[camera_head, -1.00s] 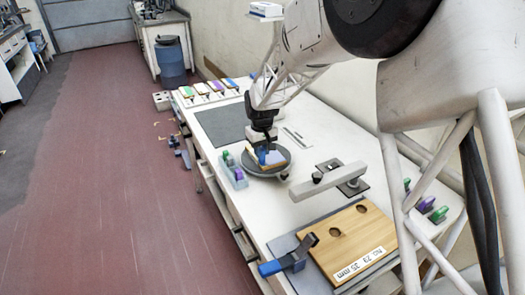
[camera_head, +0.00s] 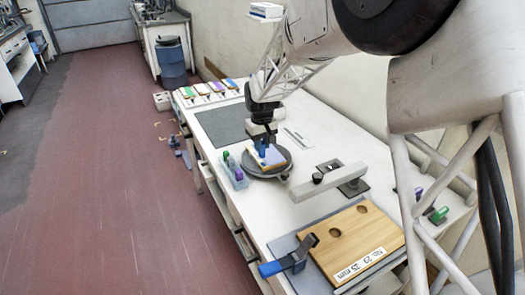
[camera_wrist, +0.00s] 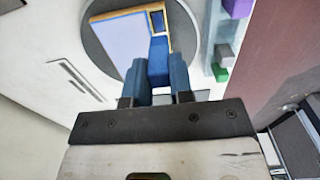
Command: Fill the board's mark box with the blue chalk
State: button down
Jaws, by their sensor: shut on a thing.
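The board (camera_head: 274,157) lies on a dark round turntable (camera_head: 258,173). It has a pale lavender face and a wooden rim, and it also shows in the wrist view (camera_wrist: 122,38). A small wood-framed mark box (camera_wrist: 158,20) sits at one corner of it. My gripper (camera_head: 263,149) is over the board's edge. In the wrist view my gripper (camera_wrist: 159,75) is shut on the blue chalk (camera_wrist: 158,55), which sticks out between the fingers toward the mark box. I cannot tell whether the chalk's tip touches the board.
A pale tray (camera_head: 236,178) with green and purple chalks stands left of the turntable. A grey bar stand (camera_head: 330,181) and a wooden plate with holes (camera_head: 350,240) lie nearer. A dark mat (camera_head: 222,124) and several coloured boards (camera_head: 210,89) are farther back.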

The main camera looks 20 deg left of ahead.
jog(key=shift+r, duration=2.65)
